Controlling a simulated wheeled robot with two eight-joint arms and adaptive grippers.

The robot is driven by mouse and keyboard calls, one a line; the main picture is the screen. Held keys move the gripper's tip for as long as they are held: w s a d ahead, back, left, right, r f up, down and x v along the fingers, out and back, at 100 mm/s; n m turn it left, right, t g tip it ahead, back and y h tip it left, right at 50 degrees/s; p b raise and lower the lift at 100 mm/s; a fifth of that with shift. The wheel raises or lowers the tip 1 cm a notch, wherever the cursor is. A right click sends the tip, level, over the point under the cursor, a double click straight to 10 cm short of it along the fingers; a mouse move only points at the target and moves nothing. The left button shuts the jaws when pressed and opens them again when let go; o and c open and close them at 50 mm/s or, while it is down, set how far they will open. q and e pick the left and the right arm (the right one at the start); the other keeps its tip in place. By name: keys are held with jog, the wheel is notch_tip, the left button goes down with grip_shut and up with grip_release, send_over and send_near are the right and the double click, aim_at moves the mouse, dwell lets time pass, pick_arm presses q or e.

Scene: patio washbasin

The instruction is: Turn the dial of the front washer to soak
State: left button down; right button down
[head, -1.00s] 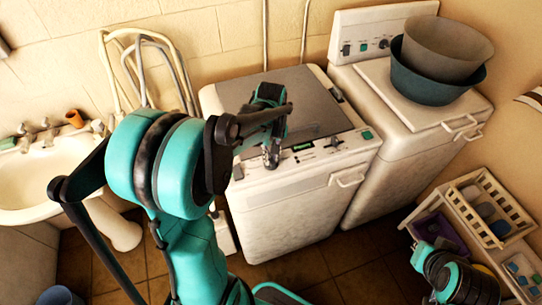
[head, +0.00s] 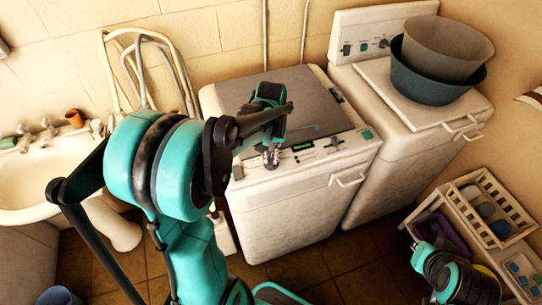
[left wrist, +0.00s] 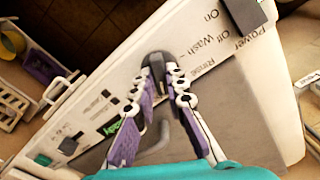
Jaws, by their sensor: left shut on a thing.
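The front washer (head: 290,210) is white with a grey lid and a control panel along its front edge. My left gripper (head: 271,160) points down at the left part of that panel. In the left wrist view its purple-padded fingers (left wrist: 161,72) are shut on a dark dial (left wrist: 155,58). Labels reading Power, On, Off, Wash and Rinse lie to the right of the dial. I cannot read a soak label or the dial's exact setting. In the head view my gripper hides the dial. My right arm's end (head: 455,275) shows at the bottom right; its fingers are not clear.
A second washer (head: 410,105) stands behind to the right, with two nested tubs (head: 440,60) on it. A sink (head: 45,180) is at the left. A shelf rack (head: 480,205) with baskets stands at the right. Brown floor tiles are clear before the washer.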

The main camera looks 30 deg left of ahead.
aim_at(271, 159)
pick_arm(q)
jog(key=shift+m, duration=1.1)
jog(key=c, duration=1.5)
grip_release()
jog(key=shift+c, duration=0.2)
notch_tip(271, 159, up, 12)
